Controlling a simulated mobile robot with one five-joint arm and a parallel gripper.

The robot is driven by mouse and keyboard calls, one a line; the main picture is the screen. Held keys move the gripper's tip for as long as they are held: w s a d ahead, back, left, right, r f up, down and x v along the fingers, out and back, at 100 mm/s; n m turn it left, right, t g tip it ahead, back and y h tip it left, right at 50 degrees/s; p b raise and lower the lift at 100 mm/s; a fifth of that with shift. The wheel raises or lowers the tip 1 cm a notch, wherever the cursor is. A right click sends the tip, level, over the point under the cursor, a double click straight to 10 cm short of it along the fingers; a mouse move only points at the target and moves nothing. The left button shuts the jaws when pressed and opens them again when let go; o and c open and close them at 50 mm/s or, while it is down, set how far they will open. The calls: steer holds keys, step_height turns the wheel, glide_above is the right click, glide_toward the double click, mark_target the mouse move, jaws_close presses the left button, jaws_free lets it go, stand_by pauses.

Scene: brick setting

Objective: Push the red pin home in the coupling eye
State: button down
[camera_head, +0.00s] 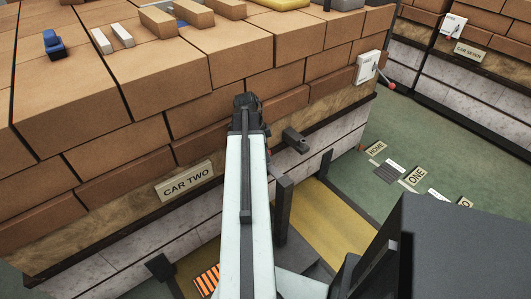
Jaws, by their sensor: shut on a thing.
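My pale arm reaches forward to the brick-loaded car. At its end is my dark gripper (247,106), seen from behind against the car's brick side. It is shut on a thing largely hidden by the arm. A small red bit, which looks like part of the red pin (270,151), shows just right of the arm. A dark grey fitting (296,140) juts from the car's lower edge to the right of the arm; I cannot tell whether it is the coupling eye. How deep the pin sits cannot be seen.
The car's side carries a CAR TWO plate (185,182) and a white box with a red-ended lever (367,67). Loose bricks and a blue object (53,43) lie on top. A dark post (283,207) stands right of the arm.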

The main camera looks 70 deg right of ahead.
steer(key=shift+f+b, duration=0.6)
steer(key=shift+f, duration=0.15)
steer(key=c, duration=1.1)
jaws_free()
steer(key=shift+c, duration=0.2)
steer(key=shift+o, duration=0.3)
steer(key=o, duration=0.4)
steer(key=shift+c, duration=0.2)
step_height(320, 180, up, 6)
steer(key=p, duration=0.6)
steer(key=shift+r, duration=0.15)
